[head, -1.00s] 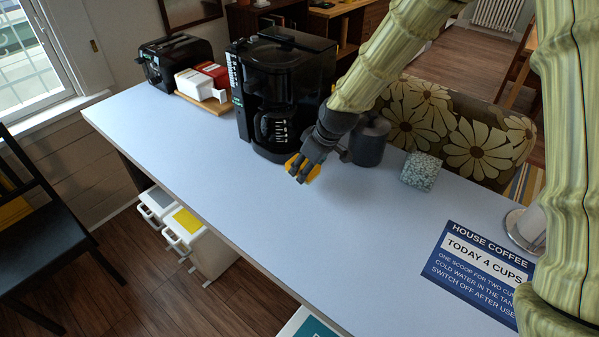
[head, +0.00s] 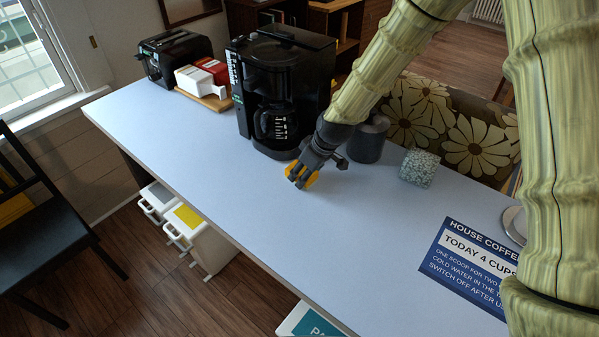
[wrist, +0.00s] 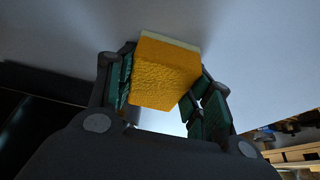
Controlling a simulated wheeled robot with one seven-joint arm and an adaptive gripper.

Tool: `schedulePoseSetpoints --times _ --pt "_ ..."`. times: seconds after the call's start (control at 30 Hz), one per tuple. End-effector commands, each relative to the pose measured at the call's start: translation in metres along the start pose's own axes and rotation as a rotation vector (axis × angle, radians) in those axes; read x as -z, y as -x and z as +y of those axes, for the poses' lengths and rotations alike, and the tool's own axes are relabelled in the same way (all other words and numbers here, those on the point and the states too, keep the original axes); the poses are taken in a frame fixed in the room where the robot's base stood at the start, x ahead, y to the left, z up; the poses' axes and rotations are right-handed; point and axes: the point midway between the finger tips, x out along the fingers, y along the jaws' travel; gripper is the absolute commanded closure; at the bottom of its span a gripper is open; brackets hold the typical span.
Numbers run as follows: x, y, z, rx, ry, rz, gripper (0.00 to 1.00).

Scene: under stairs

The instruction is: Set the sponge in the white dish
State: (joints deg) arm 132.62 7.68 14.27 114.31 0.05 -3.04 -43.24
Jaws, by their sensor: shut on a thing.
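The orange-yellow sponge with a pale layer along one side sits between the fingers of my gripper in the wrist view (wrist: 165,72). In the head view my gripper (head: 300,178) is shut on the sponge (head: 312,180), over the table in front of the coffee maker. I cannot tell whether the sponge touches the tabletop. No white dish shows clearly. A pale round rim (head: 514,226) at the right is mostly hidden behind my arm, and I cannot tell if it is the dish.
A black coffee maker (head: 279,95) and a dark grey canister (head: 369,140) stand close behind my gripper. A speckled block (head: 420,168) and a blue coffee sign (head: 466,265) lie to the right. A toaster (head: 176,60) is far left. The tabletop's left-middle (head: 200,150) is clear.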

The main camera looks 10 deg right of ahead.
Motion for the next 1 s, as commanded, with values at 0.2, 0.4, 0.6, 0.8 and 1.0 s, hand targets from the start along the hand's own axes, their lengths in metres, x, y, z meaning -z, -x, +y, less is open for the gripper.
schedulePoseSetpoints --times 0.2,0.4,0.6,0.8,1.0 --pt "-0.004 -0.008 0.000 0.001 -0.001 -0.003 0.75" --pt "-0.005 -0.008 -0.001 0.003 -0.001 -0.005 0.28" --pt "-0.006 -0.007 0.000 0.002 -0.002 -0.005 0.28" --pt "-0.005 -0.006 0.000 0.001 -0.002 -0.003 0.28" --pt "0.002 0.005 0.000 0.000 0.001 -0.001 0.28"
